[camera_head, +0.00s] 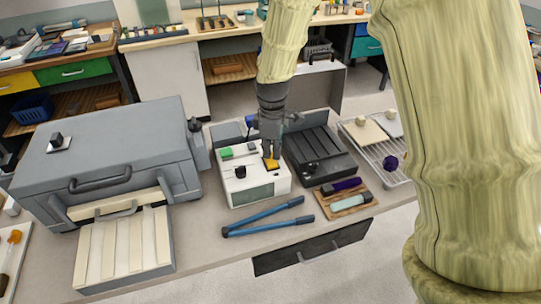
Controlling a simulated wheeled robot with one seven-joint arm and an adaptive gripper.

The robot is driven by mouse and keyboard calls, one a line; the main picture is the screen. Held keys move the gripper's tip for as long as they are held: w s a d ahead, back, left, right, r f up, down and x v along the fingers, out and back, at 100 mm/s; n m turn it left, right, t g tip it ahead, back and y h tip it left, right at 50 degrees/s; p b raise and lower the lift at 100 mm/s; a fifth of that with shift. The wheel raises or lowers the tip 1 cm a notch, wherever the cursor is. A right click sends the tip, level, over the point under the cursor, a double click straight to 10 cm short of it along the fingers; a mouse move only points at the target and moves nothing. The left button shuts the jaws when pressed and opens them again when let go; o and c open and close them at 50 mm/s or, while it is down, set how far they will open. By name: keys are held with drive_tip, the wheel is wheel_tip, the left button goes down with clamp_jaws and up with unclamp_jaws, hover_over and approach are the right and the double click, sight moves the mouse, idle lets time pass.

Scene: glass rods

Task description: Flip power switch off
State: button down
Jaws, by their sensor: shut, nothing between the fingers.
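A white box-shaped device (234,187) stands on the grey bench in the middle of the view. On its top are a green part (226,153), a black knob (240,172) and a yellow-orange switch-like part (271,165). A dark greenish panel (262,192) is on its front. My gripper (271,156) points down, shut and empty, with its fingertips right at the yellow-orange part. Whether they touch it, and which way the part is tilted, is too small to tell. The gripper hides some of the device's back right.
A large grey case (105,140) stands left, with a slatted tray (125,250) before it. A black slotted tray (318,150) is close on the right. Blue-handled pliers (262,216) and a wooden board (352,206) lie in front. A wire rack (365,140) is farther right.

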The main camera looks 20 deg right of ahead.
sight(272, 163)
drive_tip(key=shift+r+p, duration=1.75)
drive_tip(key=shift+r, duration=0.5)
